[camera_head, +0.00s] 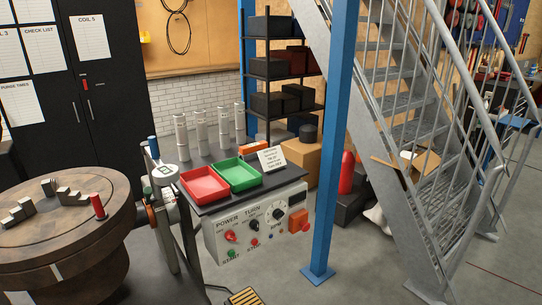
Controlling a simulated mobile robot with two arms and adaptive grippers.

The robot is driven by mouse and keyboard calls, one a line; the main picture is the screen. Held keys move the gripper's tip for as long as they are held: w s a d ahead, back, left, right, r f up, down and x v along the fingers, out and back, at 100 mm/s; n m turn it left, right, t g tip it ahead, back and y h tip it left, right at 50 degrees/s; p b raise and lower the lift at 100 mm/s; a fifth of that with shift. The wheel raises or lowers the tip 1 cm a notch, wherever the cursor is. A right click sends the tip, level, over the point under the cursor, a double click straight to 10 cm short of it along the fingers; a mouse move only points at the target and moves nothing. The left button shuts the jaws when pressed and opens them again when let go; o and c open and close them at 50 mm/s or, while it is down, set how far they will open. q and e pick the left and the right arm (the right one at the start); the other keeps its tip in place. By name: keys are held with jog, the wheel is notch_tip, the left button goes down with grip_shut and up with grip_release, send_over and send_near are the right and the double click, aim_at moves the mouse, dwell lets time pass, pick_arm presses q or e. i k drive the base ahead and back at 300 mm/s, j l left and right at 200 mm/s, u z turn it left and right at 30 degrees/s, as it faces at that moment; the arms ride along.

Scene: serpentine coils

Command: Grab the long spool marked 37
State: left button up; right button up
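Several tall, pale grey cylinders stand upright in a row at the back of a dark work table (215,201). From left to right they are a first spool (182,138), a second spool (200,133), a third spool (223,127) and a fourth spool (240,123). Any markings on them are too small to read, so I cannot tell which one bears 37. Neither of my grippers shows in this view.
A red tray (205,187) and a green tray (234,175) sit in front of the spools, with a small sign (271,159) beside them. A round wooden table (40,235) stands at left. A blue post (333,150) and metal stairs (420,130) stand at right.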

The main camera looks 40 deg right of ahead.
aim_at(180, 120)
jog(key=i+l, duration=0.1)
jog(key=l, duration=0.4)
jog(key=i+l, duration=0.1)
jog(key=l, duration=0.4)
jog(key=i+l, duration=0.1)
jog(key=l, duration=0.4)
jog(key=i+l, duration=0.1)
jog(key=l, duration=0.4)
jog(key=i+l, duration=0.1)
jog(key=l, duration=0.35)
